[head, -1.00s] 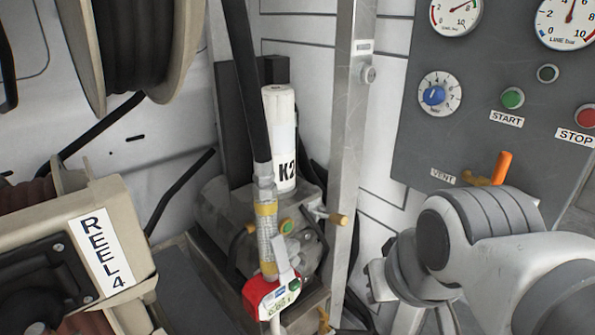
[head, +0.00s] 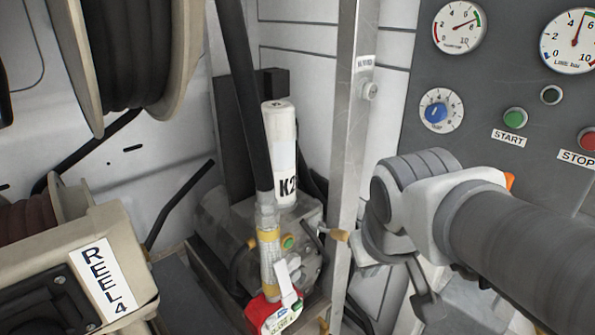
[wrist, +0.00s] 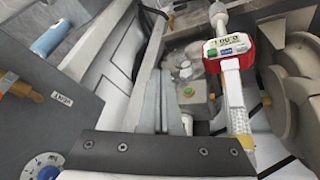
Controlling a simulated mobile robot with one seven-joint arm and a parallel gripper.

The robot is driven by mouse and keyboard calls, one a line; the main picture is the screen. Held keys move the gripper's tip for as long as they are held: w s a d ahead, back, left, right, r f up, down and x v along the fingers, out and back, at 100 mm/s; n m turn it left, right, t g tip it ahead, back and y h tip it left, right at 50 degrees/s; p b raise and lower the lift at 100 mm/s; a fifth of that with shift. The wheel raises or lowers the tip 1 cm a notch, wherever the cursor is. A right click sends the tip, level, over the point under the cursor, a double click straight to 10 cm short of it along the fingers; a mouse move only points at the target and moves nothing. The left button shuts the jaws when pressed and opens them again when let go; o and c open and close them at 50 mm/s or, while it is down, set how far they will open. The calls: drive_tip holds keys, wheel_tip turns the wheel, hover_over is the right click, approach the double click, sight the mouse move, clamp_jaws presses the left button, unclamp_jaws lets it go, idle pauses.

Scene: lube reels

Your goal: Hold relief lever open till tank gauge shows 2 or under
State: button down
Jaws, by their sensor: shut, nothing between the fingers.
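The left gauge (head: 459,27) on the grey panel has its needle pointing to the upper right, well above 2; its label is too small to read. The line gauge (head: 573,40) beside it reads about 5. An orange lever (head: 509,181) is mostly hidden behind my arm in the head view. In the wrist view an orange lever (wrist: 15,86) stands at the panel by a VENT label (wrist: 62,98), at far left. My gripper (wrist: 162,85) is shut and empty, apart from the lever. In the head view it hangs below my wrist, partly hidden.
A metal post (head: 350,150) stands left of my arm. Beyond it are the pump (head: 225,220), a white K2 cylinder (head: 282,150) and a hose with a red meter (wrist: 229,50). Reel 4 (head: 105,275) is at left. START (head: 514,118) and STOP (head: 588,139) buttons are on the panel.

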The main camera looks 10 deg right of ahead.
drive_tip(key=w+a+n+p, duration=0.2)
drive_tip(key=w+p, duration=0.4)
drive_tip(key=w, duration=0.2)
drive_tip(key=w+a+n+g+p, duration=0.1)
drive_tip(key=w+a+n+p, duration=0.2)
drive_tip(key=w+p, duration=0.3)
drive_tip(key=w+r, duration=0.1)
drive_tip(key=w, duration=0.1)
drive_tip(key=shift+w+a+n+h, duration=0.25)
drive_tip(key=shift+w+n+h, duration=0.05)
drive_tip(key=shift+f, duration=0.1)
drive_tip(key=b, duration=0.4)
hover_over(332, 237)
drive_tip(key=s+a, duration=0.1)
drive_tip(key=s, duration=0.1)
wheel_tip(332, 237, down, 11)
drive_tip(key=shift+w+d+f, duration=0.15)
